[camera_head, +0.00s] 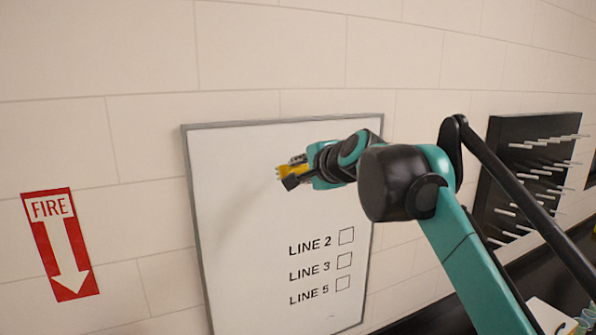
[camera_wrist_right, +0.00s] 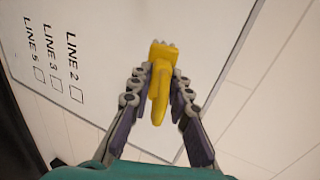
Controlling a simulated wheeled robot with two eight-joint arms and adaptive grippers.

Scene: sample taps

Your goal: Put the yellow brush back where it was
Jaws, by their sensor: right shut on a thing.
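My right gripper (camera_head: 290,176) is in front of the upper middle of a whiteboard (camera_head: 235,220) and is shut on the yellow brush (camera_head: 283,171). In the right wrist view the yellow brush (camera_wrist_right: 160,80) stands lengthwise between the two fingers of the right gripper (camera_wrist_right: 160,92), with its pale bristle end pointing away from the gripper. I cannot tell whether the bristles touch the board. The board also shows in the right wrist view (camera_wrist_right: 105,40). My left gripper is not in view.
The board carries "LINE 2", "LINE 3" and "LINE 5" (camera_head: 310,270) with empty boxes. A red FIRE sign (camera_head: 45,210) is on the wall at left. A black panel with several pale pegs (camera_head: 505,140) hangs at right. A dark counter (camera_head: 440,318) lies below, with a white item (camera_head: 548,315).

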